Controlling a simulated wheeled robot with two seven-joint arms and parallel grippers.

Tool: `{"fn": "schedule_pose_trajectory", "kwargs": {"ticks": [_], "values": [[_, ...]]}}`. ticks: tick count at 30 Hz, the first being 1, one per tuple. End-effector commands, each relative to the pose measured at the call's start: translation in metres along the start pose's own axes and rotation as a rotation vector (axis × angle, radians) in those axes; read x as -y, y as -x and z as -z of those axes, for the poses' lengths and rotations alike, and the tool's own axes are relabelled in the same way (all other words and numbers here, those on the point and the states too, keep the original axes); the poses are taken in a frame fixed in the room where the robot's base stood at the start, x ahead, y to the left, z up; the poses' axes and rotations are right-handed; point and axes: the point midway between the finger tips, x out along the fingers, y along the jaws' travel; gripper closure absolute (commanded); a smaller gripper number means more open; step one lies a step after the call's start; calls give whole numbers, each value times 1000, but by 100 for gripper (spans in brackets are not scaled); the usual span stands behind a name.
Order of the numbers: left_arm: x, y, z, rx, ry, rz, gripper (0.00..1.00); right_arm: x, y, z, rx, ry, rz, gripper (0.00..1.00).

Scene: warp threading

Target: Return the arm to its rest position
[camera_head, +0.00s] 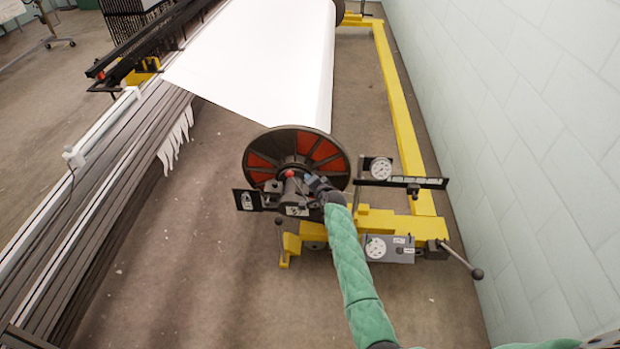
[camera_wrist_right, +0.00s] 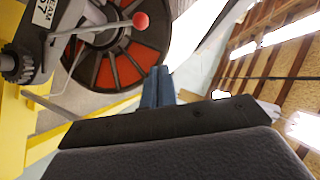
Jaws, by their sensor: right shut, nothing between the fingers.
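My right arm (camera_head: 350,270), in a quilted green sleeve, reaches forward from the bottom of the head view. Its gripper (camera_head: 316,184) is near the hub of the beam's wheel (camera_head: 330,150), just right of a red-knobbed lever (camera_head: 289,173). In the right wrist view the blue fingers (camera_wrist_right: 157,88) are together with nothing between them. The red knob (camera_wrist_right: 141,20) is up and left of the fingers there, with a visible gap in that view. The wheel (camera_wrist_right: 120,65), dark with red-orange panels, lies behind. My left gripper is not in view.
A yellow frame (camera_head: 400,110) carries the beam with white sheet (camera_head: 265,60). Dial gauges (camera_head: 376,248) and a ball-ended lever (camera_head: 477,273) stand right of the arm. Grey rails (camera_head: 100,180) run along the left. A pale wall (camera_head: 520,130) closes the right; floor (camera_head: 200,270) is clear at left-centre.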

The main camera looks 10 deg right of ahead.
Motion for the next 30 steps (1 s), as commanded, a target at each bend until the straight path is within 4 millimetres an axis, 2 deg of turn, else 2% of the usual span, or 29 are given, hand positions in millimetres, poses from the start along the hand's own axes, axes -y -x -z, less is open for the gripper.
{"fn": "schedule_pose_trajectory", "kwargs": {"ticks": [20,24,30], "values": [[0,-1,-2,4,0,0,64,0,1,-1,7,29,-2,100],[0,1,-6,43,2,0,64,-10,2,-12,74,177,-49,100],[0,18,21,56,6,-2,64,-26,7,-36,200,498,-153,100]]}}
